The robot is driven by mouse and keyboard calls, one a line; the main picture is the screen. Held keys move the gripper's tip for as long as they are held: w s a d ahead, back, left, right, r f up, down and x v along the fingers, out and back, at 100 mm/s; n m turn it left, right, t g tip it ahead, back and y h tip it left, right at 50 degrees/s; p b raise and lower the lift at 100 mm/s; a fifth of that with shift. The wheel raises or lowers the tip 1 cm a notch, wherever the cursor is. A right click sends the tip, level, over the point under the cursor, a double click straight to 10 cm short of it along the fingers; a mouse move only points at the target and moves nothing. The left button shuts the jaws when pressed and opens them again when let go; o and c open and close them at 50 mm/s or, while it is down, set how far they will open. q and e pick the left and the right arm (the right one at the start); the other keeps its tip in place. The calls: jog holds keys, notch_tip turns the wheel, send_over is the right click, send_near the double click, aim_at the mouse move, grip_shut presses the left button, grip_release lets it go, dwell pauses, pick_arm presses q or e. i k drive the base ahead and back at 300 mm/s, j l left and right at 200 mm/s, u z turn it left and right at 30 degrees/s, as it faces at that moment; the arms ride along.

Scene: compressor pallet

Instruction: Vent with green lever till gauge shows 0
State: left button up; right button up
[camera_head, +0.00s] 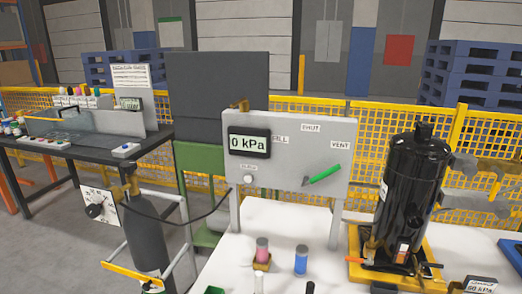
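The grey panel (225,200) stands upright at the back of the white table. Its gauge (249,143) reads 0 kPa. The green lever (325,174) slants up to the right from its dark pivot, with its tip below the VENT label (340,146). The SHUT label (310,128) is above, and a partly hidden label ending in "ILL" is beside the gauge. My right gripper (452,180) comes in from the right edge, beside the black compressor (408,190). Its grey fingers look spread, with fence visible between them. It is away from the lever. My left gripper is not in view.
The compressor stands on a yellow base (362,272). Pink (262,250) and blue (301,260) containers stand before the panel. A dark cylinder (147,240) with a hose is at left, near a black workbench (60,147). A yellow fence (480,130) runs behind.

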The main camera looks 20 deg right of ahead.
aim_at(334, 169)
jog(key=i+j+z, duration=0.15)
jog(key=j, duration=0.15)
jog(key=i+j+z, duration=0.35)
jog(key=j, duration=0.25)
jog(key=j+z, duration=0.2)
jog(key=j, duration=0.15)
